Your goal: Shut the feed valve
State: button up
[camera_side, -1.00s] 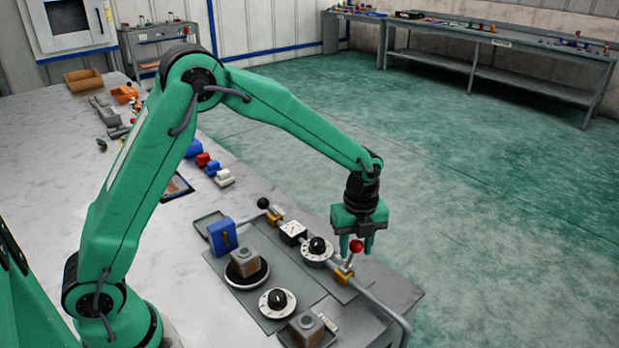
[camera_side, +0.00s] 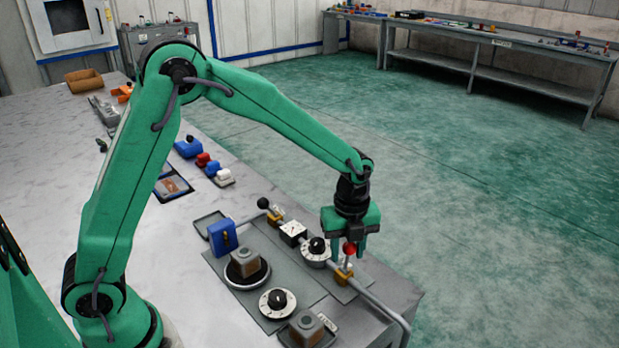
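A valve with a red ball-ended lever (camera_side: 349,249) and a brass body (camera_side: 343,274) sits on a grey pipe near the bench's right edge. Its lever stands close to upright. My gripper (camera_side: 349,252) is pointed down over it, with its fingers apart and the red ball between them in this view. I cannot tell whether a finger touches the ball. A second valve, with a black ball lever (camera_side: 263,203) and brass body (camera_side: 274,217), sits further back on the same pipe line, its lever leaning left. No readable label shows which is the feed valve.
A round black-knobbed dial (camera_side: 316,251) and a white square gauge (camera_side: 292,233) stand beside the pipe, close left of my gripper. Another dial (camera_side: 277,302), a block on a round base (camera_side: 246,268) and a blue box (camera_side: 222,237) stand nearer.

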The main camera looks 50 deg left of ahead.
jog(key=shift+s+r, duration=0.1)
jog(key=shift+s, duration=0.8)
jog(key=shift+s+f, duration=0.25)
jog(key=shift+s, duration=0.35)
jog(key=shift+o, duration=0.6)
jog(key=shift+r, duration=0.15)
notch_tip(320, 180, up, 8)
jog(key=shift+w, duration=0.2)
dwell(0.8)
